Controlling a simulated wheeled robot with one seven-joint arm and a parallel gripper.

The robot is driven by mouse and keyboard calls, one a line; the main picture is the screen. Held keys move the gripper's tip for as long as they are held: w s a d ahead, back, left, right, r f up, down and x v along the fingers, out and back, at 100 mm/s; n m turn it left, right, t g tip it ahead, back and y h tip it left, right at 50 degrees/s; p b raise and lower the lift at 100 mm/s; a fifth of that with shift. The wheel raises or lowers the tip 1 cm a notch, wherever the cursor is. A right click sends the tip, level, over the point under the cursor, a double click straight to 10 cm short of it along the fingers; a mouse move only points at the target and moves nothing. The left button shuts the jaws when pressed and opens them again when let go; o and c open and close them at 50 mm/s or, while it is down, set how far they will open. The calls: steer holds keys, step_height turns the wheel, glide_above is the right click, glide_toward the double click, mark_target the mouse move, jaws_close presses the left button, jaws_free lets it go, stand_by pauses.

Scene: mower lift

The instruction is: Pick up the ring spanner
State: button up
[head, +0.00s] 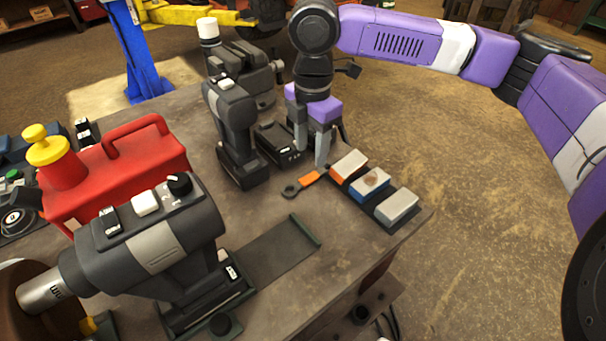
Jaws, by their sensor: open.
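The ring spanner (308,179) lies flat on the workbench. It has an orange handle and a dark ring end pointing to the lower left. My gripper (312,153) is open and points down, with its fingertips just beyond the spanner in the picture. Nothing shows between the fingers. I cannot tell exactly how high the fingertips are above the bench. The far end of the handle lies close to the row of coloured blocks.
A tray with orange, blue and grey blocks (371,184) sits right of the spanner. A black charger-like box (279,143) and a dark drill (236,130) stand to its left. A red can (115,172) and a grey machine (150,245) fill the left.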

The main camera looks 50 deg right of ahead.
mark_target(310, 177)
steer(key=shift+s+a+f, duration=0.1)
steer(key=shift+f, duration=1.7)
steer(key=shift+a+f, duration=0.1)
steer(key=shift+f, duration=1.65)
jaws_close()
